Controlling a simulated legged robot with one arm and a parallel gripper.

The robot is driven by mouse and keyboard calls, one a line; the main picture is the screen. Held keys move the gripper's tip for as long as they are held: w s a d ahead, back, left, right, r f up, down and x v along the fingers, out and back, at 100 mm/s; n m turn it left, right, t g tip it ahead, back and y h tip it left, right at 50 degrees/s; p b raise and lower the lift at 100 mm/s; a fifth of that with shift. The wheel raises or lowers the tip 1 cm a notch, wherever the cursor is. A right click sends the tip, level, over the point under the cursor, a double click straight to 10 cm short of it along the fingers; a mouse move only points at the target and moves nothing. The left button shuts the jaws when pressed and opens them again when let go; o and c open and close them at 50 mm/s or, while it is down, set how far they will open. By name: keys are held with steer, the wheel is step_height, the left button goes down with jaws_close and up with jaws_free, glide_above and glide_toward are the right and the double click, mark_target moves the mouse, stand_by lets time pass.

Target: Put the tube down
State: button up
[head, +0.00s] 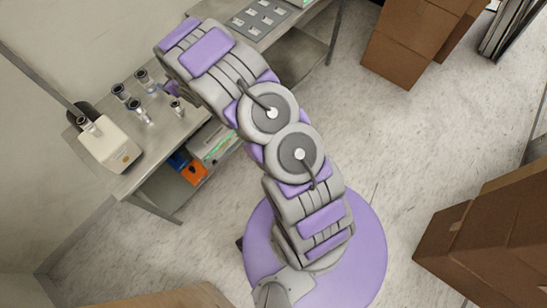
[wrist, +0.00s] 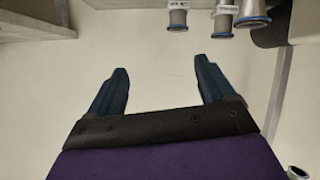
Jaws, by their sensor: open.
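My gripper (wrist: 160,78) is open in the wrist view. Its two dark blue fingers stand wide apart with nothing between them. Several grey metal tubes with flanged ends are near the top right of that view, including a labelled one (wrist: 178,16) and a larger one (wrist: 252,14). Another tube end (wrist: 297,173) shows at the bottom right corner. In the head view, several tubes stand on the metal table, one of them at the left of the group (head: 119,91). My arm hides most of the gripper there. I cannot tell which tube the task means.
A white pump-like machine (head: 108,148) stands at the left end of the table (head: 160,143). A grey tray of small parts (head: 262,18) lies at its far end. An orange item (head: 195,172) is on the lower shelf. Cardboard boxes (head: 415,40) stand on the right; the floor between is clear.

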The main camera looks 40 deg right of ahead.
steer(key=s+d+r+m+g+h, duration=0.25)
steer(key=s+d+r, duration=0.25)
steer(key=s+r, duration=0.35)
steer(key=s+d+r+m+g+h, duration=0.15)
steer(key=s+d+r+g, duration=0.3)
steer(key=s+r, duration=0.45)
steer(key=s+a+r+g, duration=0.1)
steer(key=s+r+g, duration=0.1)
steer(key=s, duration=1.1)
steer(key=s+a+r+g+y, duration=0.1)
steer(key=s+a+r+g, duration=0.1)
steer(key=s, duration=1)
steer(key=s+a+r+g, duration=0.1)
steer(key=s+r+g, duration=0.2)
steer(key=s, duration=1)
steer(key=shift+s+a+r+m, duration=0.2)
steer(key=shift+s+r+m, duration=0.1)
steer(key=shift+m, duration=0.1)
